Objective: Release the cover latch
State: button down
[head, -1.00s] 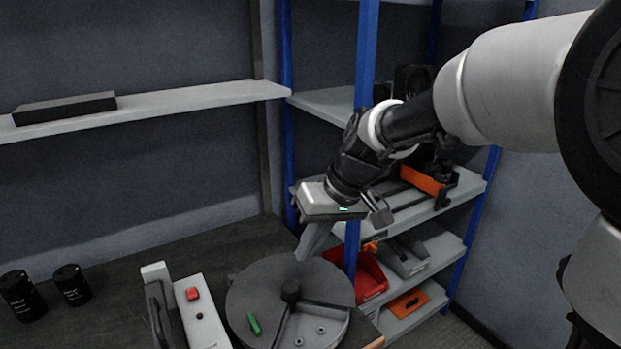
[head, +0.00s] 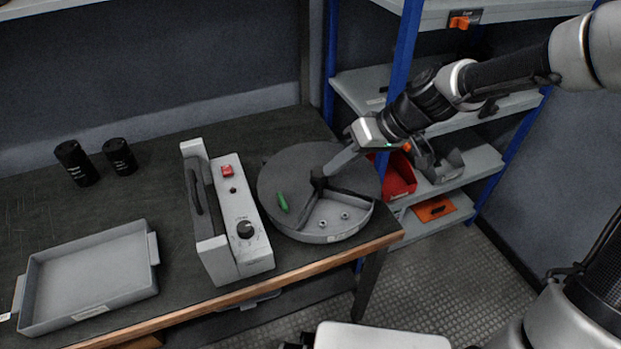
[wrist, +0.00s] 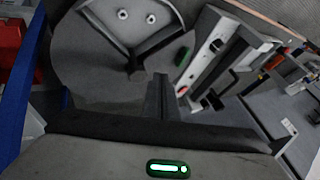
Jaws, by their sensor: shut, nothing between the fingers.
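A round grey drum (head: 285,168) stands at the right end of the workbench. Its dark cover leaves a wedge-shaped opening (head: 337,217) at the front, with two small round terminals inside. A green latch-like piece (head: 283,203) is on the cover left of the opening; it also shows in the wrist view (wrist: 181,56).
A grey box with a red button (head: 227,170), black dial and handle stands left of the drum. A grey tray (head: 88,270) and two black cylinders (head: 75,163) are further left. Shelving with blue posts (head: 405,45) and a red bin (head: 397,178) is close on the right.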

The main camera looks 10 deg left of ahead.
aim_at(282, 202)
jog(key=b+x, duration=0.3)
jog(key=x, duration=0.7)
jog(key=shift+s, duration=0.15)
jog(key=shift+s+a+r+b, duration=0.1)
jog(key=shift+s+a+b, duration=0.1)
jog(key=shift+s+a, duration=0.25)
jog(key=shift+s+a+r+b, duration=0.1)
jog(key=shift+s+a+b, duration=0.1)
jog(key=shift+a, duration=0.35)
jog(key=shift+s+a, duration=0.3)
jog(key=shift+a, duration=0.2)
jog(key=shift+w+r, duration=0.1)
jog(key=shift+n+p, duration=0.3)
